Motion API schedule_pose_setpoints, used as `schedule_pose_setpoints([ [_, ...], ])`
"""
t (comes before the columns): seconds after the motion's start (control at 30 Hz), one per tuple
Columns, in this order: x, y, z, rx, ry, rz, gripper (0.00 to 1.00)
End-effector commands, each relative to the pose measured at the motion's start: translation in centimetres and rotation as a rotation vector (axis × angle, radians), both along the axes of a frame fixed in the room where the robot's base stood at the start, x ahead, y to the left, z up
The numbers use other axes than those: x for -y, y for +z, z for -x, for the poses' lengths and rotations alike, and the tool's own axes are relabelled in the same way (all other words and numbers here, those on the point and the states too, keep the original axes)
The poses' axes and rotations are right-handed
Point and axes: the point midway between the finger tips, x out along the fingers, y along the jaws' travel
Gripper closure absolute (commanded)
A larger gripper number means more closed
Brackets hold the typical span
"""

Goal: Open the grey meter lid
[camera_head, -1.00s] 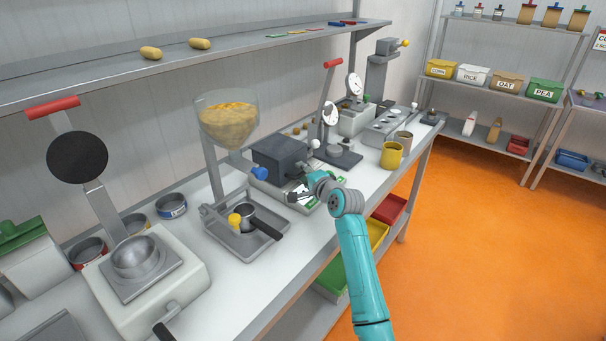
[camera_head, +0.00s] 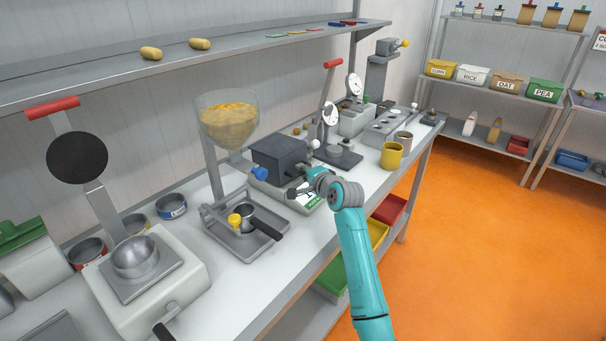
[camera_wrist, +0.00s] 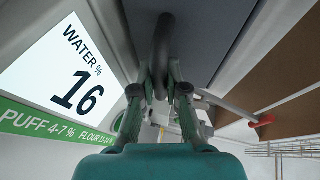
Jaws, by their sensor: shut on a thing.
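The meter has a dark grey box-shaped lid (camera_head: 279,159) over a pale base on the bench, and it looks closed in the head view. Its white display (camera_wrist: 65,70) reads "WATER % 16" in the wrist view, above a green strip (camera_wrist: 45,130). In the wrist view my gripper (camera_wrist: 161,88) is shut on a dark rounded bar (camera_wrist: 164,42), which looks like the lid handle.
A hopper (camera_head: 228,118) of yellow food stands to the left, above a tray with a small pot (camera_head: 246,216). A yellow cup (camera_head: 391,155) is further right. The front bench strip is clear.

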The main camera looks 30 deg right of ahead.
Motion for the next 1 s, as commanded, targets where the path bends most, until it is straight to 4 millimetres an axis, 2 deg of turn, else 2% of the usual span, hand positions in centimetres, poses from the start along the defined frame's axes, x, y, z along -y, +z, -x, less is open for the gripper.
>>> schedule_pose_setpoints([
  [0.37,-0.3,5.4,-0.7,-0.255,0.000,0.097,1.00],
  [0.77,-1.3,11.0,-3.3,-0.597,0.000,0.219,1.00],
  [1.0,-2.1,13.7,-5.7,-0.589,0.000,0.216,1.00],
])
